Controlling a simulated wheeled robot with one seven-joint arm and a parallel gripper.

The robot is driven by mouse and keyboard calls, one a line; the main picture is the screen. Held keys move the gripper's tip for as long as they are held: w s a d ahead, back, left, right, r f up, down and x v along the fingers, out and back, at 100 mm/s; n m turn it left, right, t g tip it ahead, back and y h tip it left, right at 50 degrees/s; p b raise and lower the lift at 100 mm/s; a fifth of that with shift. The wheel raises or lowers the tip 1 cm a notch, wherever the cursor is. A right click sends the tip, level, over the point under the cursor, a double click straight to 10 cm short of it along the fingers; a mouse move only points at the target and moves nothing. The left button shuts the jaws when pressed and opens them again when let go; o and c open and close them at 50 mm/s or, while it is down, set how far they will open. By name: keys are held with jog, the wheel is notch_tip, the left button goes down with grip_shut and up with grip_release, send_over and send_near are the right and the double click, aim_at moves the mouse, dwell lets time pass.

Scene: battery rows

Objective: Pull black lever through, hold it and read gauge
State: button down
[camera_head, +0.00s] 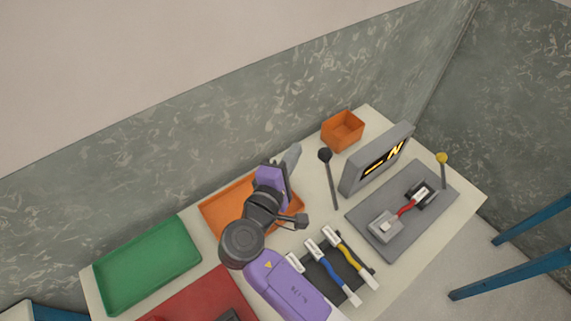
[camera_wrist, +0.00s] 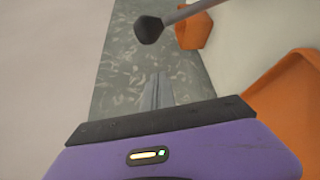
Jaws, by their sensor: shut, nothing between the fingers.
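The black lever (camera_head: 325,155) is a grey rod with a black knob, standing tilted beside the gauge. The gauge (camera_head: 388,152) is a grey upright panel with a dark face and lit yellow marks, seen at a slant; I cannot read a value. My gripper (camera_head: 293,155) is shut and empty, to the left of the black knob and apart from it. In the wrist view the lever's knob (camera_wrist: 149,30) is beyond the shut fingertips (camera_wrist: 158,78), slightly to their left. A yellow-knobbed lever (camera_head: 441,158) stands right of the gauge.
A grey plate (camera_head: 366,227) holds a device with a red cable (camera_head: 407,208). Several cabled pieces lie on a dark mat (camera_head: 318,270). An orange box (camera_head: 343,131) is behind the lever. Orange (camera_head: 212,220), green (camera_head: 147,264) and red (camera_head: 200,300) trays lie left. A wall runs behind.

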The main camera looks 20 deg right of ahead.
jog(key=s+d+p, duration=0.1)
jog(key=s+d, duration=0.1)
jog(key=d, duration=0.1)
jog(key=shift+s+r+p, duration=0.1)
jog(key=shift+r+p, duration=0.25)
jog(key=shift+p, duration=0.05)
jog(key=shift+s+b, duration=0.1)
jog(key=shift+b, duration=0.2)
